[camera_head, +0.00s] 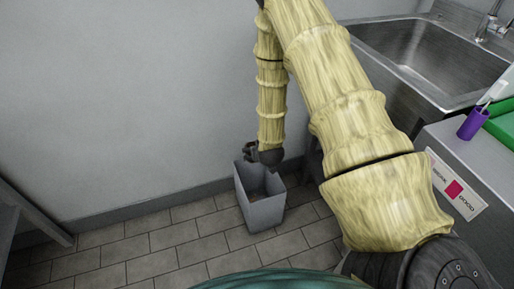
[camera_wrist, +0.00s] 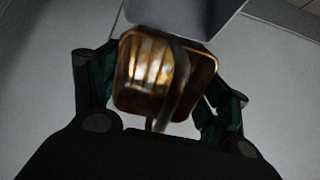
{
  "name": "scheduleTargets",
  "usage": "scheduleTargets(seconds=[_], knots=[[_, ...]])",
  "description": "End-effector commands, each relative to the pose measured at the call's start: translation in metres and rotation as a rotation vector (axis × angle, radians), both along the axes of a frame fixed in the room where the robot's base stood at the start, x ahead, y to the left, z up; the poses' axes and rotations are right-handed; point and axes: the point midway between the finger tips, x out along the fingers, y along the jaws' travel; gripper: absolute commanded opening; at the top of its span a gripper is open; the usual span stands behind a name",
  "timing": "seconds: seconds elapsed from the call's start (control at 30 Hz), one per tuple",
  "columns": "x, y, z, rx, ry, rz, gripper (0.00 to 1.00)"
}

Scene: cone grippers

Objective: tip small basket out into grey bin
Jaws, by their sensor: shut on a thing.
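The grey bin (camera_head: 265,213) stands upright on the tiled floor near the wall, open at the top. My gripper (camera_head: 252,152) is at the bin's back rim in the head view, with my arm hanging down above it. In the wrist view my gripper (camera_wrist: 163,58) is shut on the small basket (camera_wrist: 143,75), a shiny golden-brown thing between the two fingers. A dark strip, perhaps its handle, crosses it. A grey box shape, likely the bin (camera_wrist: 185,10), shows just beyond it. I cannot make out the basket in the head view, nor tell its contents.
A steel sink (camera_head: 440,50) and a grey counter (camera_head: 465,160) with a purple cup (camera_head: 474,123) stand at the right. A shelf edge (camera_head: 30,215) is at the lower left. The wall (camera_head: 120,100) is close behind the bin. Floor left of the bin is clear.

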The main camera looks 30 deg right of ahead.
Motion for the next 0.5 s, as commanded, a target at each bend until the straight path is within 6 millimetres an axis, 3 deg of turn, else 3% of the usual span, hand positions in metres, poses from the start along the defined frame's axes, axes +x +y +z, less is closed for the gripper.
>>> scheduleTargets(seconds=[0.5], knots=[[0.008,-0.003,0.013,0.067,0.205,0.000,0.51]])
